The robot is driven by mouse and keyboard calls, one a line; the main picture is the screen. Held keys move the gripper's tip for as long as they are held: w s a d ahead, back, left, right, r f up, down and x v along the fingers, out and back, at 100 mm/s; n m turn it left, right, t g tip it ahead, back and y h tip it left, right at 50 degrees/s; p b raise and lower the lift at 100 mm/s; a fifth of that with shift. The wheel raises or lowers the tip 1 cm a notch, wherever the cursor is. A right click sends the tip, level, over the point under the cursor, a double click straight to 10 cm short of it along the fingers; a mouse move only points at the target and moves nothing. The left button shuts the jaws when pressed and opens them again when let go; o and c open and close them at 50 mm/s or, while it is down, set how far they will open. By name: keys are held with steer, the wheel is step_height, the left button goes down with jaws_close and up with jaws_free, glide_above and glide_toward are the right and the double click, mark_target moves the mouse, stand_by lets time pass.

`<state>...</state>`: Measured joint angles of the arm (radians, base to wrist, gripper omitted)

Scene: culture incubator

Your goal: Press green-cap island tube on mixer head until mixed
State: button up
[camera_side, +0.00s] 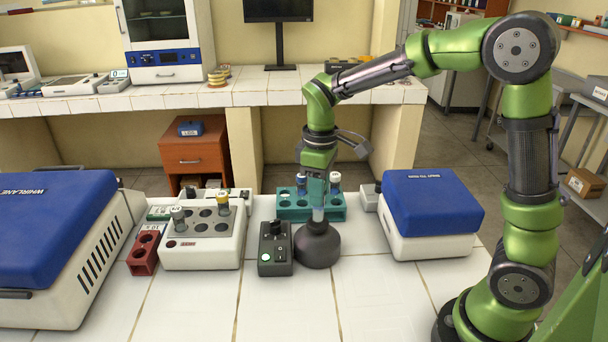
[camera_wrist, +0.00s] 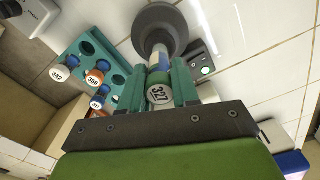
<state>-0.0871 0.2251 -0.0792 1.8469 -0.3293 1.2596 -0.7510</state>
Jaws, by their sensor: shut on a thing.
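My gripper (camera_side: 317,190) is shut on a tube with a green-sided cap. The cap's white top (camera_wrist: 159,96) reads 327 in the wrist view, between the two teal fingers (camera_wrist: 161,84). The tube (camera_side: 318,214) hangs upright, its lower end at the top of the dark round mixer head (camera_side: 317,246). It appears to meet the head's cup, but the contact point is hard to see. The mixer head also shows in the wrist view (camera_wrist: 146,21). The fingers and cap hide part of the tube.
A teal rack (camera_side: 295,211) with several capped tubes stands just behind the mixer. A dark control box (camera_side: 275,257) with a lit button is left of it. A white tube block (camera_side: 205,255), red rack (camera_side: 143,257) and blue-lidded machines (camera_side: 432,200) flank it. The front tiles are clear.

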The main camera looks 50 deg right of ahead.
steer(key=shift+f, duration=0.65)
stand_by(0.3)
stand_by(2.1)
steer(key=shift+r, duration=3.05)
